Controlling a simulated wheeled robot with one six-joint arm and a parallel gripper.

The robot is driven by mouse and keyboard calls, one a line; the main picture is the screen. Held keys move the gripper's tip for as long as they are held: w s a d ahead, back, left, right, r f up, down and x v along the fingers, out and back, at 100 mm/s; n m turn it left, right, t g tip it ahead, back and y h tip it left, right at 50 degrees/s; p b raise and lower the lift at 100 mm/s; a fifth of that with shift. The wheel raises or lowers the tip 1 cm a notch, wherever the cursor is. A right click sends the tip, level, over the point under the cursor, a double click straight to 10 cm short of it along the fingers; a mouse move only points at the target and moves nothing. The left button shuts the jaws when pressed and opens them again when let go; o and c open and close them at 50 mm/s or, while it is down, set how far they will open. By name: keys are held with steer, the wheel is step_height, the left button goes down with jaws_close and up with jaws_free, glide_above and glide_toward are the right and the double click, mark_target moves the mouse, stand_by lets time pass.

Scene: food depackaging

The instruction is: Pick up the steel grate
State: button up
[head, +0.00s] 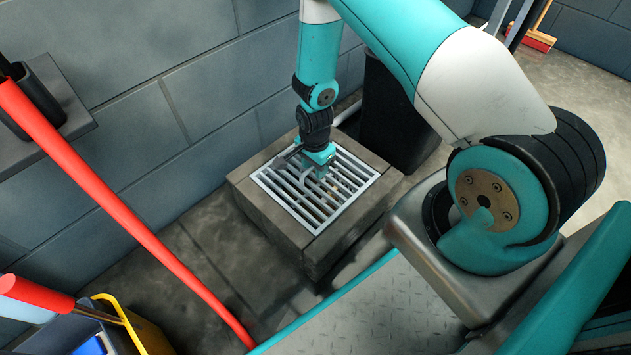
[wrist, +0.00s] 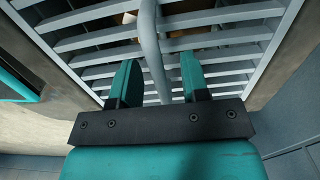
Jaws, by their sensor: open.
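The steel grate (head: 346,193) lies flat in the top of a square stone block in the head view. It has parallel grey bars and a raised curved handle (head: 307,178). My gripper (head: 320,164) is above the grate, close to the handle. In the wrist view, the grate (wrist: 222,42) fills the upper part, and the handle (wrist: 152,50) runs between the two teal fingers of my gripper (wrist: 160,78). The fingers are apart, with a gap on each side of the handle. Something brown shows dimly beneath the bars.
The stone block (head: 275,220) stands against a grey block wall (head: 220,100). A black bin (head: 395,115) stands right behind it. A red pole (head: 120,210) slants across the left, near a yellow bucket (head: 150,338). A dark wall shelf (head: 55,110) is at upper left.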

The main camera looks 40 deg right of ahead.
steer(key=shift+f, duration=0.2)
steer(key=shift+c, duration=0.4)
jaws_close()
steer(key=shift+w+r, duration=0.1)
stand_by(0.8)
